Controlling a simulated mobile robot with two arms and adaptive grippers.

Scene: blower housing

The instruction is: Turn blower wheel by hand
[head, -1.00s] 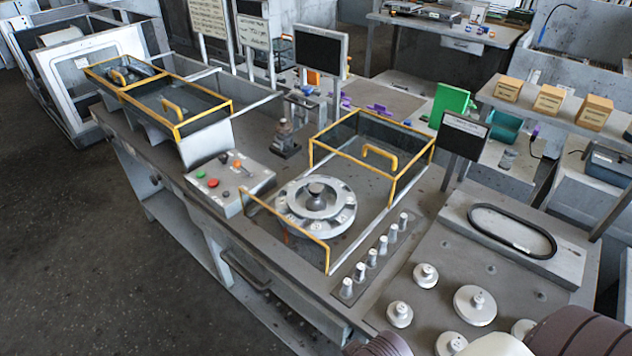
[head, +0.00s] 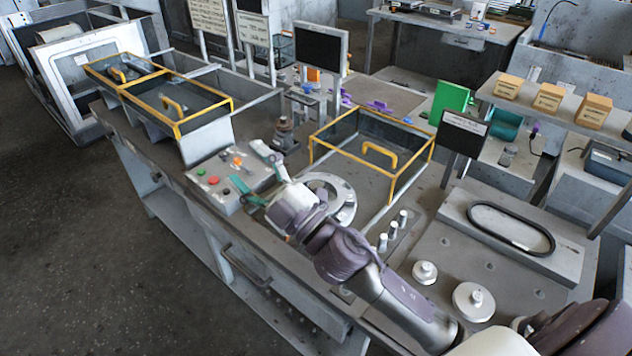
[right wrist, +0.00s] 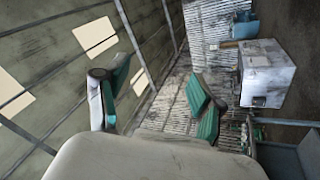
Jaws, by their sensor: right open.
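The round grey blower wheel (head: 343,190) lies flat on the bench in the head view. My right wrist and gripper body cover its left and front parts. Its hub is mostly hidden. My right gripper (head: 247,164) is open and empty, with its teal-padded fingers spread to the left of the wheel, appearing over the control box. I cannot tell its exact height. The right wrist view shows the same open fingers (right wrist: 155,96) with nothing between them, and the wheel does not show there. My left gripper is not in view.
The control box (head: 203,190) with coloured buttons stands left of the wheel. A yellow-framed guard (head: 400,165) stands behind the wheel. White pegs (head: 392,231) stand to its right. A black belt (head: 511,247) lies on a block farther right. A dark sign (head: 462,137) stands behind that.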

